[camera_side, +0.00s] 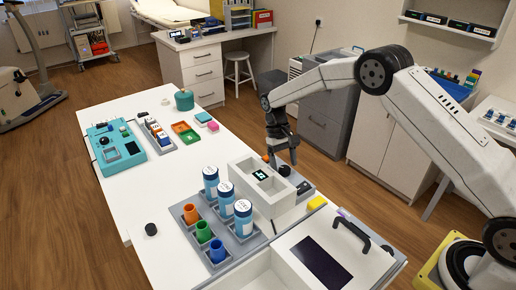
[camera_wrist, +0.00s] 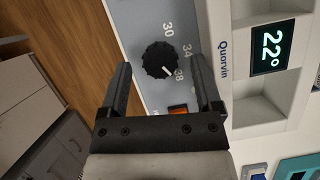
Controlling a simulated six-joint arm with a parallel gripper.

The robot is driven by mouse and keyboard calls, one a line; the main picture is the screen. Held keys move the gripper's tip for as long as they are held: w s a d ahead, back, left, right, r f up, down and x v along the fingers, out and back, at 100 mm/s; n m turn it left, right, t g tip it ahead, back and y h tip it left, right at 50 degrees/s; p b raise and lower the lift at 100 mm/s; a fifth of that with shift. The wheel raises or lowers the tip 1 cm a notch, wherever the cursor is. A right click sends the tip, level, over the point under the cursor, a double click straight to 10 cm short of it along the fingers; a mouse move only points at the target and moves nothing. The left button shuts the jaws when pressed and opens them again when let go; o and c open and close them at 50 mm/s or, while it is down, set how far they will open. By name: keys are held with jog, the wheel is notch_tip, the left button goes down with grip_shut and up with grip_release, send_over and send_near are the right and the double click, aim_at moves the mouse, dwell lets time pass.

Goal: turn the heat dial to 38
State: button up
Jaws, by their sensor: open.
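The heat dial (camera_wrist: 158,60) is a round black ridged knob on a grey panel in the wrist view. Its pale pointer line sits on the lower right side, toward the printed 38 (camera_wrist: 180,74). The numbers 30 and 34 stand above that. My gripper (camera_wrist: 168,75) is open, its two dark fingers apart on either side of the lower part of the dial; I cannot tell whether they touch it. In the side view my gripper (camera_side: 284,158) points down over the panel beside the white box (camera_side: 280,203) and seems to hide the dial.
A lit display (camera_wrist: 272,47) on the white box reads 22°. An orange switch (camera_wrist: 178,111) sits close to the right finger. A teal device (camera_side: 115,145) lies farther off.

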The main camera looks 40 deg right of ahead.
jog(key=v, duration=0.6)
jog(key=shift+r, duration=0.3)
jog(key=shift+r, duration=0.1)
jog(key=s+r+n+t, duration=0.1)
jog(key=s+t, duration=0.6)
jog(key=s, duration=1.8)
jog(key=shift+r+n+h, duration=0.3)
jog(key=shift+r, duration=0.15)
